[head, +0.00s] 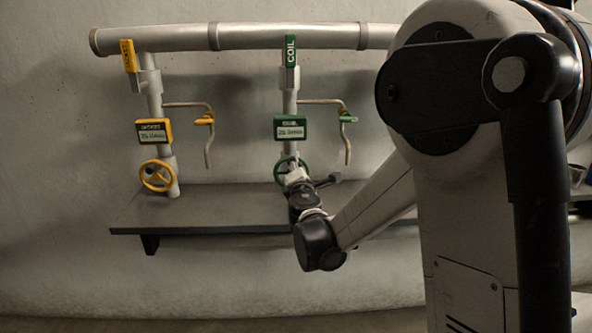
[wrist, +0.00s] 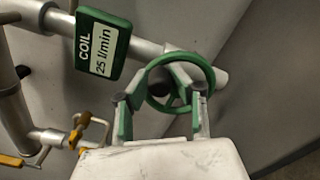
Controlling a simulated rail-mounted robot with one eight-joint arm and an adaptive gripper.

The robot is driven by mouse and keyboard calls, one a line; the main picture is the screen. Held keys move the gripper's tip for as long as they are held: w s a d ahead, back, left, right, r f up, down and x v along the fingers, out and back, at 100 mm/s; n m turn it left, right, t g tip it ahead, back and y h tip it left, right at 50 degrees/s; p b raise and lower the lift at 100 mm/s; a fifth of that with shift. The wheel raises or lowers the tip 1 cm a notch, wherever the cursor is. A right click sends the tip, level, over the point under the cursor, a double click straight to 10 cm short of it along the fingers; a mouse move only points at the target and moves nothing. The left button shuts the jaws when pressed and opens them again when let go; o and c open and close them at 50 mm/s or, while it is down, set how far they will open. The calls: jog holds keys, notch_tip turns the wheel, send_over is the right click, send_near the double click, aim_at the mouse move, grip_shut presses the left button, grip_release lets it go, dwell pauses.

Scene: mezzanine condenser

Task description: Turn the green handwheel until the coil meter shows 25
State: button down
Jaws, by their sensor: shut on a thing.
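The green handwheel (wrist: 184,57) sits on the coil pipe, low on the wall. It also shows in the head view (head: 280,165), partly hidden by my gripper (head: 295,176). In the wrist view my gripper (wrist: 160,94) has one finger on each side of the wheel and is shut on it. The green-framed coil meter (wrist: 103,44) reads 25 l/min in the wrist view. In the head view the coil meter (head: 290,127) is above the wheel, its digits too small to read.
A yellow handwheel (head: 146,177) and a yellow-framed meter (head: 154,131) are on the pipe to the left. Bent thin pipes with a yellow (head: 204,121) and a green (head: 348,118) fitting stand out beside the meters. A dark shelf (head: 215,205) runs below the wheels.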

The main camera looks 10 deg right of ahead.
jog(key=c, duration=1.5)
grip_release()
jog(key=shift+s, duration=0.1)
jog(key=s, duration=0.4)
jog(key=s+a, duration=0.1)
jog(key=s, duration=0.6)
jog(key=shift+s+a, duration=0.4)
